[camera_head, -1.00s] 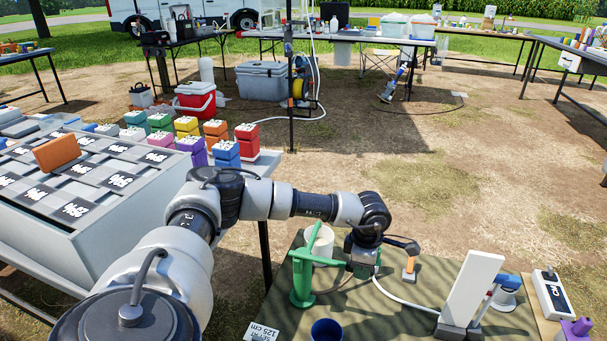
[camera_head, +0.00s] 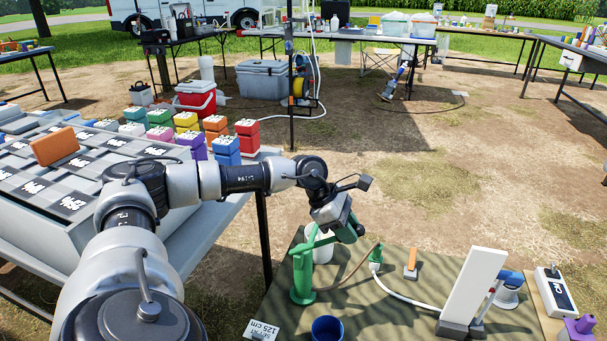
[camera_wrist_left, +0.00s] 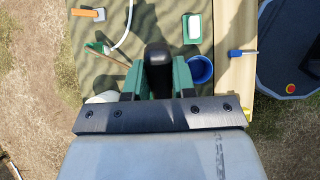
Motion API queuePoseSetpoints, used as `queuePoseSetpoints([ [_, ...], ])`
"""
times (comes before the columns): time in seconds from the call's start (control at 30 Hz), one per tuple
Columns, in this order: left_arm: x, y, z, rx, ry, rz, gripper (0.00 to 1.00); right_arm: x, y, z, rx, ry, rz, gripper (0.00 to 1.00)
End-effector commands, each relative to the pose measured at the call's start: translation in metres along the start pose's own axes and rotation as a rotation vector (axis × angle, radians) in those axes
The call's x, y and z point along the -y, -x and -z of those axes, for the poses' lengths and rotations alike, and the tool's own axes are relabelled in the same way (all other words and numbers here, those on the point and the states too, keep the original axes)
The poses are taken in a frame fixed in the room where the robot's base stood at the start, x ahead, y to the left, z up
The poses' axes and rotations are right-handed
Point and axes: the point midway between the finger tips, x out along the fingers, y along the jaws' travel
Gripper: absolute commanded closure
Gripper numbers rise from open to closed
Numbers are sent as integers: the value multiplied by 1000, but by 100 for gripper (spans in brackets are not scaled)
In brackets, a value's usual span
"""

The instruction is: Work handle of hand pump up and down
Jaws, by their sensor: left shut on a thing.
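The green hand pump (camera_head: 303,278) stands upright on the olive cloth near the cloth's left side. Its green handle (camera_head: 318,243) slopes up to the right from the pump's top. My left gripper (camera_head: 342,228) is at the handle's right end, above the cloth, and shut on the handle. In the left wrist view, the black grip of the handle (camera_wrist_left: 157,65) sits between the two green fingers of my left gripper (camera_wrist_left: 157,82). The handle's far end is partly hidden by the gripper in the head view. My right gripper is not in view.
A blue cup (camera_head: 326,329) stands in front of the pump and a white bucket (camera_head: 322,249) behind it. A hose (camera_head: 405,299) runs right towards a white upright panel (camera_head: 472,287). An orange-handled tool (camera_head: 411,262) lies behind the hose.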

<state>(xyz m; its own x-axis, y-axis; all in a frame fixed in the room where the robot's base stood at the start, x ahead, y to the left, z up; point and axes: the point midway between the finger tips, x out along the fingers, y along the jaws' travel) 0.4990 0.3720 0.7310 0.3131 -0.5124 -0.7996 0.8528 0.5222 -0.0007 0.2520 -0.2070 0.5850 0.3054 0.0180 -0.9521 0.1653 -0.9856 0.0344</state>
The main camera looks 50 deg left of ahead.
Motion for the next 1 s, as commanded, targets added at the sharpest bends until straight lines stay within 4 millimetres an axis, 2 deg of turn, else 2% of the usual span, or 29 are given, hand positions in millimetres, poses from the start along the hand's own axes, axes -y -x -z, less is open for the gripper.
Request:
queuePoseSetpoints([
  [0.1, 0, -3, -3, -32, 0, 3, 92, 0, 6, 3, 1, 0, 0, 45],
  [0.2, 1, -14, -3, -118, -2, 6, 92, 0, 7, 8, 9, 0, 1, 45],
  [0.3, 0, -23, 3, -155, 0, 4, 92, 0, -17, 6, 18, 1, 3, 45],
  [0.47, 1, -33, 6, -222, 1, 4, 92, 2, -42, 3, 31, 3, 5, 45],
  [0.63, 1, -50, 10, -336, 0, 4, 91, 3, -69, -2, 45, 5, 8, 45],
  [0.73, 1, -68, 13, -441, -1, 5, 92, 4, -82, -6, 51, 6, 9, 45],
  [0.9, 0, -93, 20, -596, 0, 4, 92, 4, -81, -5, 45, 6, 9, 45],
  [1.0, 0, -99, 21, -640, 1, 1, 92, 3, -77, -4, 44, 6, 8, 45],
])
